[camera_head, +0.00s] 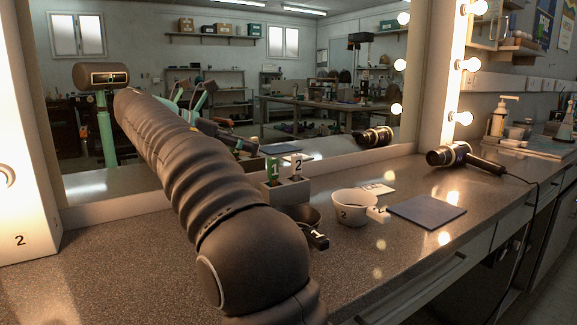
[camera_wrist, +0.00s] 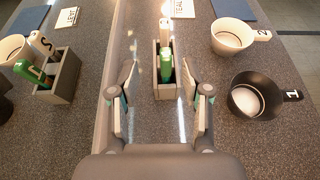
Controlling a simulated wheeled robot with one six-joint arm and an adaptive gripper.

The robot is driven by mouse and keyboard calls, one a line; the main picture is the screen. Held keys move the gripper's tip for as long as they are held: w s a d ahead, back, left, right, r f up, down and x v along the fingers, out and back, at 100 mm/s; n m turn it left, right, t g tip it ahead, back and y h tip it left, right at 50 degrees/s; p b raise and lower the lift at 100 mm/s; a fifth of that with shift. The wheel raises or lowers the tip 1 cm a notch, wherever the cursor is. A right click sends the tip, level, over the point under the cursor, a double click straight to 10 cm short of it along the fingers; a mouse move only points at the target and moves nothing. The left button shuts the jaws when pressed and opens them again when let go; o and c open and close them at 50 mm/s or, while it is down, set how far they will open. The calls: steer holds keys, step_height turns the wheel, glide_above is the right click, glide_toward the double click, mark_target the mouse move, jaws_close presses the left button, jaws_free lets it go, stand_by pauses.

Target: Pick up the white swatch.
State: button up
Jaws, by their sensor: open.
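The white swatch (camera_head: 297,160), marked 2, stands upright in a small grey holder (camera_head: 288,192) in front of the mirror. A green swatch (camera_head: 273,168), marked 1, stands beside it. In the wrist view, the white swatch (camera_wrist: 165,30) shows behind the green swatch (camera_wrist: 166,66) in the holder (camera_wrist: 165,92). My gripper (camera_wrist: 159,72) is open and empty, its fingers to either side of the holder in the picture. I cannot tell its height above the swatches. In the head view my arm hides most of the gripper.
A black cup (camera_head: 303,215) marked 1 and a white cup (camera_head: 352,207) marked 2 stand right of the holder. A card (camera_head: 376,190), a dark blue mat (camera_head: 427,212) and a hair dryer (camera_head: 465,158) lie farther right. The mirror (camera_wrist: 60,130) repeats the holder, left in the wrist view.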

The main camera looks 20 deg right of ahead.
steer(key=b, duration=0.2)
glide_toward(292, 158)
steer(key=x, duration=0.5)
steer(key=shift+w, duration=0.3)
steer(key=x, duration=0.1)
steer(key=b+x, duration=0.1)
steer(key=x, duration=0.3)
steer(key=shift+s+d, duration=0.1)
steer(key=shift+s, duration=0.25)
jaws_close()
